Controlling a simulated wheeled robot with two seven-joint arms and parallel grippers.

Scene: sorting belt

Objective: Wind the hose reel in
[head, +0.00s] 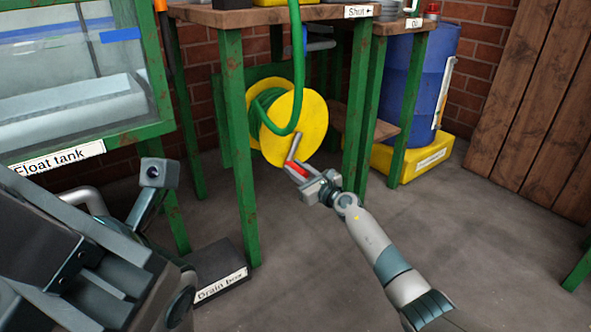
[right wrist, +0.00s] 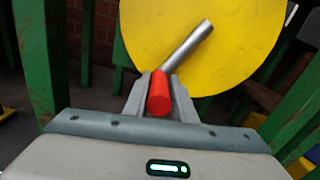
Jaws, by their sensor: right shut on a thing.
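The hose reel (head: 309,117) has a yellow disc side and stands low under the green-legged bench. Green hose (head: 267,104) is wound on its drum, and a length of hose (head: 297,62) loops down across the disc from above. A grey crank arm (head: 294,147) on the disc carries a red handle (head: 298,169). My right gripper (head: 303,174) is shut on the red handle. In the right wrist view the red handle (right wrist: 159,96) sits between the fingers, with the yellow disc (right wrist: 210,40) behind.
Green bench legs (head: 237,150) stand on both sides of the reel. A drain box (head: 222,272) lies on the floor at left, below the float tank (head: 85,80). A blue drum (head: 418,85) stands on a yellow base (head: 410,160) at right. The floor at right is clear.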

